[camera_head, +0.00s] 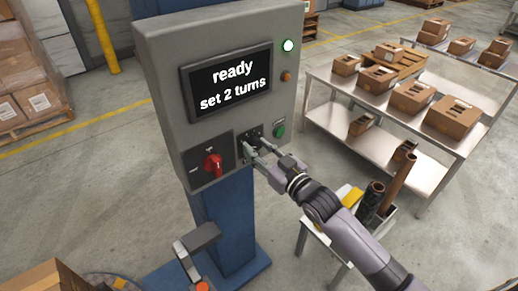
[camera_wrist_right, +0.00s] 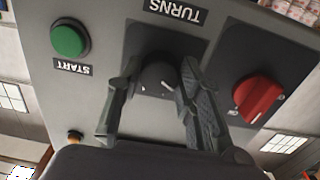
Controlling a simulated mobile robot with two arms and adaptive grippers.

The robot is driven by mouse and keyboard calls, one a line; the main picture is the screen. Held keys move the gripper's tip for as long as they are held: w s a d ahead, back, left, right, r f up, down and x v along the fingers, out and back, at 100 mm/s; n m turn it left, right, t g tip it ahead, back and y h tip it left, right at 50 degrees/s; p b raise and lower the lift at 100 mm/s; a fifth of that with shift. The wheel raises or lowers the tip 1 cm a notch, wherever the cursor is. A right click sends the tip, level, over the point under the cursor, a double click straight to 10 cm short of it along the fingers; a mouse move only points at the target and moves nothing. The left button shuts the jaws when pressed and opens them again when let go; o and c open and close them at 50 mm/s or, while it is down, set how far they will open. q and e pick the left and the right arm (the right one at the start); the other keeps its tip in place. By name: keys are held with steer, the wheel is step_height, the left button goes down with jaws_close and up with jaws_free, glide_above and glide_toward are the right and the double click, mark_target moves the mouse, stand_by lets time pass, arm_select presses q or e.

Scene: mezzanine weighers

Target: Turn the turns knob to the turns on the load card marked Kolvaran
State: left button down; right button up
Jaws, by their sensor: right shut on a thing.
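The grey control panel (camera_head: 165,60) has a screen (camera_head: 228,84) reading "ready" and "set 2 turns". In the right wrist view, the black turns knob (camera_wrist_right: 158,74) sits under an upside-down TURNS label (camera_wrist_right: 174,12). My right gripper (camera_head: 253,148) is at the panel. In the wrist view its two fingers (camera_wrist_right: 158,92) stand on either side of the knob, shut on it. The knob's pointer is mostly hidden, so its setting cannot be read. No load card marked Kolvaran can be made out. My left gripper is not in view.
A red rotary switch (camera_head: 213,165) is left of the knob, close to my gripper. A green START button (camera_head: 279,131) is to its right. A small stand with dark and brown tubes (camera_head: 397,177) is below my right arm. A metal table (camera_head: 335,84) with boxes stands at right.

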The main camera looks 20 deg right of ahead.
steer(key=o, duration=1.2)
steer(key=shift+c, duration=0.2)
steer(key=v, duration=1.2)
